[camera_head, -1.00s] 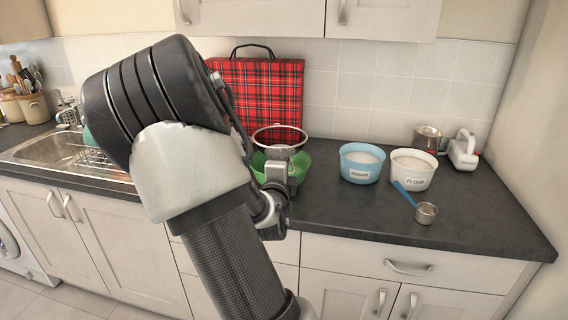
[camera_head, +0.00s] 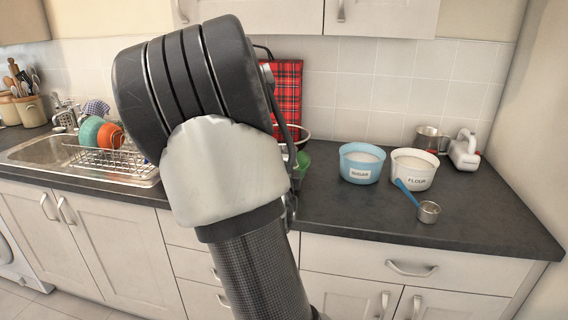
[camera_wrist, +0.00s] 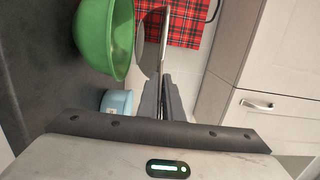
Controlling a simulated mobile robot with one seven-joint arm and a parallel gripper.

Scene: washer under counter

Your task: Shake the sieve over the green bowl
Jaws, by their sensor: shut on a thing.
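The green bowl (camera_wrist: 103,38) sits on the dark counter. In the wrist view it is at the upper left, with its opening facing picture right, which is upward there. The sieve (camera_wrist: 163,32) shows nearly edge-on, its rim raised above the level of the bowl with a gap between them. My gripper (camera_wrist: 166,80) is shut on the sieve's handle end. In the head view my arm hides the gripper and most of both things. Only a sliver of the bowl (camera_head: 303,164) and part of the sieve's rim (camera_head: 304,131) show. I cannot see the sieve's contents.
A blue sugar bowl (camera_head: 360,174) and a white flour bowl (camera_head: 413,183) stand to the right, with a measuring cup (camera_head: 428,212) in front. A red tartan board (camera_head: 289,88) leans on the wall behind. A sink with a dish rack (camera_head: 112,163) is at the left.

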